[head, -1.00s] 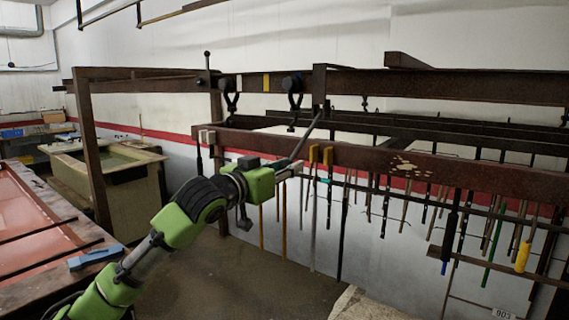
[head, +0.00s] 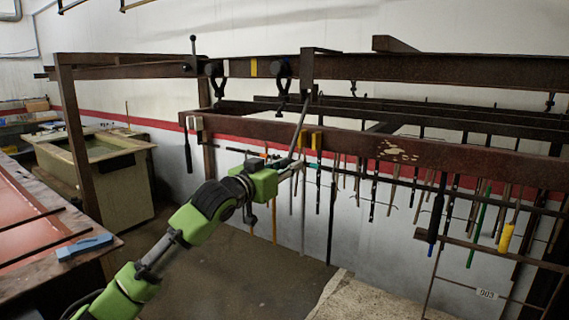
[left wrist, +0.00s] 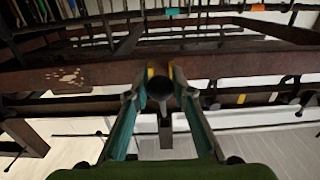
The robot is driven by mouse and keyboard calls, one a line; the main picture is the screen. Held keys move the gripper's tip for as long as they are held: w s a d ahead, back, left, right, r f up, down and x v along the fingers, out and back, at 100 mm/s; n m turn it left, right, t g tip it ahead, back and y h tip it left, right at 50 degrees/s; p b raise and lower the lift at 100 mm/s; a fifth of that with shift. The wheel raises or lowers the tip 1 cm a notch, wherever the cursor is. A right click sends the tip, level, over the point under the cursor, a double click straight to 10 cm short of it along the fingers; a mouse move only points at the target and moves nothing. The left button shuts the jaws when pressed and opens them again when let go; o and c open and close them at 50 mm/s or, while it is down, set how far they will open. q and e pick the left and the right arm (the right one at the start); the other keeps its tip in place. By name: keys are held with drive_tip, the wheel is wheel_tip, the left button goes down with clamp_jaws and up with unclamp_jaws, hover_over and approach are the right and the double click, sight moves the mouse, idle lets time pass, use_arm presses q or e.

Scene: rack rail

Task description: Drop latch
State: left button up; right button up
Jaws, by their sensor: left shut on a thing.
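A thin dark bar, apparently the latch lever (head: 300,128), slants up from the gripper to the dark bracket (head: 307,66) on the upper rail. In the left wrist view, my fingers (left wrist: 160,92) close around a dark, round-ended piece (left wrist: 160,87). The fingers hide part of it. The bar leans slightly, its top to the right. Whether it touches the beam cannot be told. My right gripper does not show.
The upper rail (head: 420,68) carries two black hooked rollers (head: 281,68). Several thin rods, one with a yellow sleeve (head: 505,238), hang behind the beam. A tank (head: 95,150) and a red-topped table (head: 35,215) stand at left. The floor below the gripper is open.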

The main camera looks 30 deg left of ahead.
use_arm(q)
drive_tip(key=w+f+p, duration=0.3)
drive_tip(key=w, duration=0.8)
drive_tip(key=shift+w+d, duration=0.35)
drive_tip(key=shift+d, duration=0.1)
drive_tip(key=shift+f, duration=0.1)
drive_tip(key=o, duration=1)
drive_tip(key=shift+s+a, duration=0.15)
drive_tip(key=shift+s, duration=1.65)
drive_tip(key=shift+s+a, duration=0.15)
drive_tip(key=shift+s, duration=1.6)
